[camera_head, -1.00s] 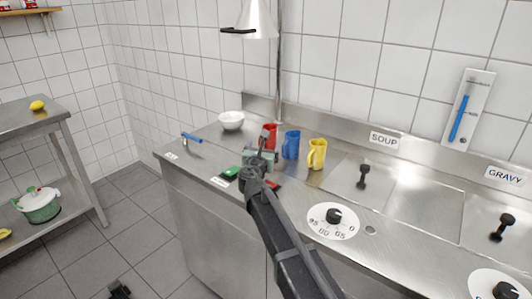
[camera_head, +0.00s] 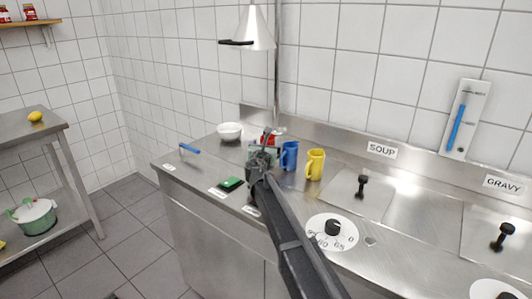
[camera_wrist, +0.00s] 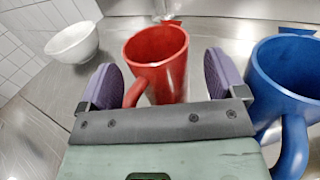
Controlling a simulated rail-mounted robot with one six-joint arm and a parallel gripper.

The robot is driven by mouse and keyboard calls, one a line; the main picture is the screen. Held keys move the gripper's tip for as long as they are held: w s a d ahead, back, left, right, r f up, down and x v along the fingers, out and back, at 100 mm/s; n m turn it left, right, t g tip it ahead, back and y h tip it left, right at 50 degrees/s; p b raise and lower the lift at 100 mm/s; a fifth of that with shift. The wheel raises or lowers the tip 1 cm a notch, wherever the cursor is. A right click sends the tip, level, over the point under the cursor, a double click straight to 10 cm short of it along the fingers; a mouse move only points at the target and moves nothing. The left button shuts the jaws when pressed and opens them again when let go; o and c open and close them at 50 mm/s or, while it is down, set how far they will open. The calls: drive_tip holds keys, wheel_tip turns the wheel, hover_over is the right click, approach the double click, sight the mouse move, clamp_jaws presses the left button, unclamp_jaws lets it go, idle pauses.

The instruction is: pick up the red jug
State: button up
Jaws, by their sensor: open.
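The red jug (camera_wrist: 160,62) stands upright on the steel counter in the wrist view, straight ahead of my gripper. Its handle points toward me and to the left, and lies between my two purple finger pads. My gripper (camera_wrist: 162,84) is open, one pad on each side of the jug's near part. I cannot tell whether a pad touches it. In the head view only part of the red jug (camera_head: 269,138) shows behind my gripper (camera_head: 264,152).
A blue jug (camera_head: 289,155) stands close to the right, with a yellow jug (camera_head: 315,164) beyond it. A white bowl (camera_head: 229,131) is at the back left. A green item (camera_head: 231,184) and a blue-handled tool (camera_head: 189,149) lie on the counter.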

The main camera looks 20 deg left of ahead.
drive_tip(key=shift+c, duration=0.2)
drive_tip(key=c, duration=1.2)
drive_tip(key=shift+o, duration=0.2)
drive_tip(key=shift+r, duration=0.1)
wheel_tip(320, 180, up, 20)
drive_tip(key=p, duration=2)
